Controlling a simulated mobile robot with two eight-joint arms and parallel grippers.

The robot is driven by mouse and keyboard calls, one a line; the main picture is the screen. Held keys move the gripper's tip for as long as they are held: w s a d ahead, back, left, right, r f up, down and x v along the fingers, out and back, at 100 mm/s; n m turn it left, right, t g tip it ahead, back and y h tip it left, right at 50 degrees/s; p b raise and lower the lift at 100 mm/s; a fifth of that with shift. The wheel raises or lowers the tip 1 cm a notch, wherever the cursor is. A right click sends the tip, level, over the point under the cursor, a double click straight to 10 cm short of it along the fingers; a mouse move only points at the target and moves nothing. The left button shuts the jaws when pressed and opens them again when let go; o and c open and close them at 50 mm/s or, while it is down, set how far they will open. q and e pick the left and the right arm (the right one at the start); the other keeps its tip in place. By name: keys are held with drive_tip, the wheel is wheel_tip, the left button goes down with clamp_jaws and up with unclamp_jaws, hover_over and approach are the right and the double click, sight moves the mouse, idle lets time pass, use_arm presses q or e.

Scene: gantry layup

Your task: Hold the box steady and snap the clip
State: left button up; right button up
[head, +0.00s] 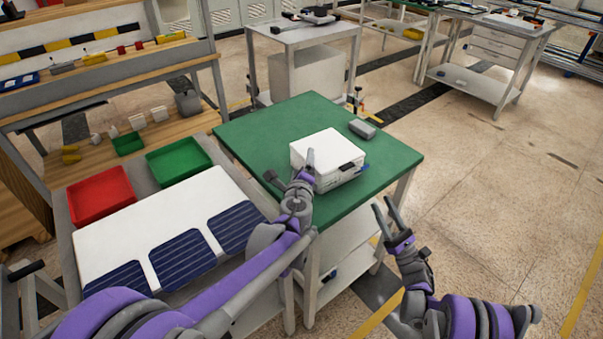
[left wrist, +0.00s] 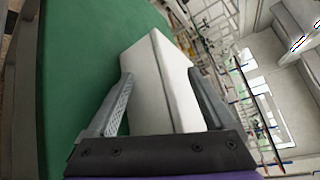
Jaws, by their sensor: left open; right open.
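A white box (head: 328,153) with a closed lid sits on the green-topped table (head: 262,136). A dark clip (head: 347,168) shows on its front side; I cannot tell whether it is fastened. My left gripper (head: 292,172) is at the box's near left corner. In the left wrist view the white box (left wrist: 162,85) lies between the open fingers of my left gripper (left wrist: 160,105), with no clear grip on it. My right gripper (head: 386,209) is open and empty, off the table's right edge, to the right of and nearer than the box.
A small grey object (head: 362,129) lies behind the box on the green top. To the left stand a red bin (head: 100,196), a green bin (head: 179,160) and a white board with dark blue panels (head: 185,259). Open floor lies to the right.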

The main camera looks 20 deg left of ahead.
use_arm(q)
drive_tip(key=shift+w+a+f, duration=0.1)
drive_tip(key=shift+w+a, duration=0.05)
drive_tip(key=shift+w, duration=0.4)
drive_tip(key=shift+s, duration=0.1)
clamp_jaws()
use_arm(e)
drive_tip(key=shift+s, duration=0.1)
idle(0.8)
drive_tip(key=shift+c, duration=0.7)
use_arm(q)
drive_tip(key=shift+s+d, duration=0.1)
drive_tip(key=shift+d, duration=0.1)
use_arm(e)
drive_tip(key=shift+n, duration=0.4)
drive_tip(key=v, duration=0.5)
drive_tip(key=shift+d, duration=0.2)
clamp_jaws()
